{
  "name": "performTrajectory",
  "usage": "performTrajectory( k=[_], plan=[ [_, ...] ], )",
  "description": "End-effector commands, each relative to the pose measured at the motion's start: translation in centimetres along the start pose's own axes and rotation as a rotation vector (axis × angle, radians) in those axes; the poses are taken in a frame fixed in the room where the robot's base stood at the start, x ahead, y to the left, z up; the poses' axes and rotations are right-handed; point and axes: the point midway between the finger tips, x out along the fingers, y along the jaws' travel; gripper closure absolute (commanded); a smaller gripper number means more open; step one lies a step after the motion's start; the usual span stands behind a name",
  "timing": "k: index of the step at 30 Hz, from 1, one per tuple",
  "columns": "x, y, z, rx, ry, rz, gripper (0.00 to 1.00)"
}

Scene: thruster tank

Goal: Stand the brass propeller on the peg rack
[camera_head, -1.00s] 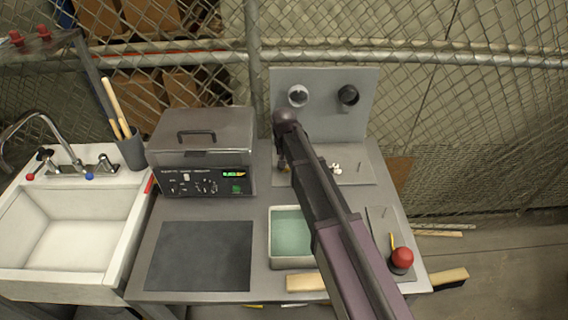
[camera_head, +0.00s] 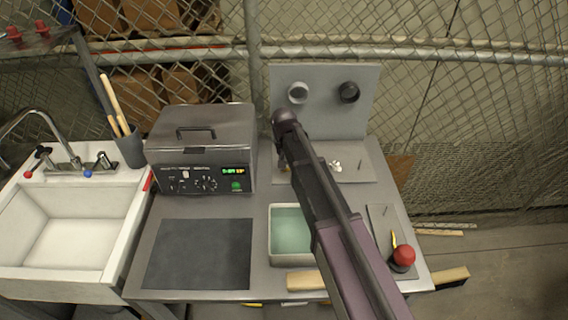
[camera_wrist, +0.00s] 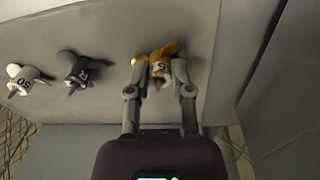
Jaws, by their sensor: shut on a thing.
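The brass propeller (camera_wrist: 159,66) is between the two fingers of my gripper (camera_wrist: 156,70) in the wrist view. The gripper is shut on its hub, close to the grey peg rack. I cannot tell whether a peg is inside the hub. A dark propeller (camera_wrist: 80,69) and a white propeller (camera_wrist: 23,79) stand in a row to its left. In the head view my arm hides the dark one and most of my gripper. The white propeller (camera_head: 335,166) shows on the peg rack's base (camera_head: 352,151), with a bare peg (camera_head: 359,167) to its right.
The rack's upright back panel (camera_head: 323,118) carries a white ring and a black ring. A lidded cleaner (camera_head: 203,150), a tray of green liquid (camera_head: 290,236), a dark mat (camera_head: 200,255) and a red knob (camera_head: 403,256) are on the bench. A sink (camera_head: 65,240) is left.

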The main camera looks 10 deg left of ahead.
Motion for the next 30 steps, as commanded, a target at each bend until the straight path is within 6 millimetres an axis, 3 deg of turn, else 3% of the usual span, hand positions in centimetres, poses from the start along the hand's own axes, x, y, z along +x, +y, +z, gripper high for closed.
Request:
performTrajectory(
  k=[10,11,14,15,30],
  plan=[
    [0.05,0.01,0.0,0.0,0.0,0.0,1.0],
    [0.05,0.01,0.0,0.0,0.0,0.0,0.66],
    [0.05,0.01,0.0,0.0,0.0,0.0,0.36],
    [0.05,0.02,0.0,0.0,0.0,0.0,0.32],
    [-0.3,0.04,-0.02,0.0,0.0,0.0,0.32]
  ],
)
